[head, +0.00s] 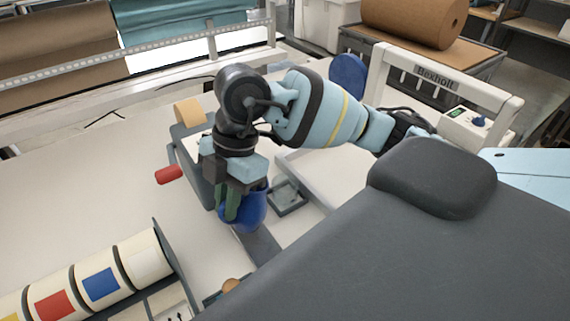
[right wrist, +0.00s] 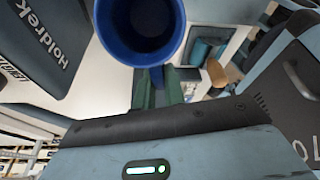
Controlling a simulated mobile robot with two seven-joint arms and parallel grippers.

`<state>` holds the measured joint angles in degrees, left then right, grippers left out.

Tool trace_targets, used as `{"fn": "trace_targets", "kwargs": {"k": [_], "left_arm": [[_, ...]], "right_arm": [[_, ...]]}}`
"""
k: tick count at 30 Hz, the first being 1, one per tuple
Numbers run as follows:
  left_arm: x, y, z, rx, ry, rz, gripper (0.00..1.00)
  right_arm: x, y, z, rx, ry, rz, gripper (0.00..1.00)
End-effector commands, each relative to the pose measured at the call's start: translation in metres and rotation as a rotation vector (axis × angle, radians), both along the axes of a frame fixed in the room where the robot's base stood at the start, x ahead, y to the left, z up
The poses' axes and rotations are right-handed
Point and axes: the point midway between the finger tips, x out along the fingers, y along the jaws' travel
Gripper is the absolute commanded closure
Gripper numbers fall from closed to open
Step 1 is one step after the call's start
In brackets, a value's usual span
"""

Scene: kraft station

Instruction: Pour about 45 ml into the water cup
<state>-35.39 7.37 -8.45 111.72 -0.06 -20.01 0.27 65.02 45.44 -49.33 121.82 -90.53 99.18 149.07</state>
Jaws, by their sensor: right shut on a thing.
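My right gripper (head: 238,198) points down over the table with its green fingers shut on a blue round vessel (head: 254,211). In the right wrist view the vessel (right wrist: 141,28) stands just past the fingertips (right wrist: 156,88), its round open mouth facing the camera and its inside dark. I cannot tell whether there is liquid in it, or whether it is the water cup. In the head view the gripper hides part of the vessel, and I cannot tell if its base touches anything. No other cup shows clearly. My left gripper is not in view.
A grey dispenser with a tan roll (head: 188,112) and red handle (head: 168,175) stands close left of the gripper. A small grey tray (head: 289,198) lies right of the vessel. Rolls with coloured squares (head: 99,282) lie front left. A white Boxholt frame (head: 450,82) stands back right.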

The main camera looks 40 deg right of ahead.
Motion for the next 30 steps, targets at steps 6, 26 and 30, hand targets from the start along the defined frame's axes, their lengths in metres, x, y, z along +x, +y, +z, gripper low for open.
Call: {"fn": "trace_targets", "kwargs": {"k": [6, 26, 30], "left_arm": [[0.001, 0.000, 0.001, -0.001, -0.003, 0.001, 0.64], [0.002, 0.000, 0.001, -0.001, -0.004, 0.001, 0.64], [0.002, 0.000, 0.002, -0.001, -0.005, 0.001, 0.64]], "right_arm": [[0.003, -0.018, 0.003, 0.138, 0.025, -0.006, 1.00], [0.010, -0.055, 0.012, 0.485, 0.084, -0.003, 1.00], [0.010, -0.057, 0.011, 0.525, 0.090, -0.002, 1.00]]}}
